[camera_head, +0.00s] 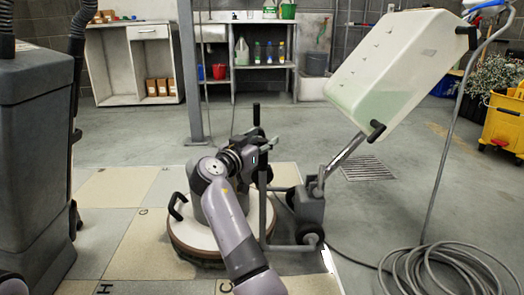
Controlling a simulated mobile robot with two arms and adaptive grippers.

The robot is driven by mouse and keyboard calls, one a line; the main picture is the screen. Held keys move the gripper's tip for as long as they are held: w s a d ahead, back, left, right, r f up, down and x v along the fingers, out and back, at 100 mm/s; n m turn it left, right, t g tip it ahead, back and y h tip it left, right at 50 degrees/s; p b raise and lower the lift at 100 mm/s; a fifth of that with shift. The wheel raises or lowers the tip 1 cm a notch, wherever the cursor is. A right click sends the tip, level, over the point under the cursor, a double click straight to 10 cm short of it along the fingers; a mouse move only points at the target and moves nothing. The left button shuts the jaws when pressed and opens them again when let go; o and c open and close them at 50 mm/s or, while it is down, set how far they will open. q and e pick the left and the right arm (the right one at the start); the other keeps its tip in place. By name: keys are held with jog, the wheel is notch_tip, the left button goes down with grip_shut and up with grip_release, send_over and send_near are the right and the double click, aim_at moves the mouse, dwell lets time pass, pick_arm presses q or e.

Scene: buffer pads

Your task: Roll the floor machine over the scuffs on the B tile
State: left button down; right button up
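The floor machine (183,235) stands on the tiled floor near the middle, with a round pale base, a brown lower rim and a dark upright handle. My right arm crosses in front of it and hides part of its base and body. My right gripper (263,148) is at the upper part of the handle, but I cannot tell whether its fingers are closed around it. Beige and grey tiles (143,246) lie around the machine, some with letters such as H and C. I cannot make out a B or any scuffs; the machine and arm cover part of the tiles. My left gripper is not in view.
A wheeled unit with a tilted pale tank (395,65) stands right of the machine. A coiled hose (440,268) lies at the lower right. A dark grey machine (33,150) fills the left edge. A metal post (190,75) and yellow bucket (504,125) stand behind.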

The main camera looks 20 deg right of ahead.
jog(key=r, duration=0.6)
jog(key=shift+s+d+r, duration=0.15)
jog(key=shift+d+r, duration=0.15)
jog(key=shift+d, duration=0.05)
jog(key=shift+s, duration=0.1)
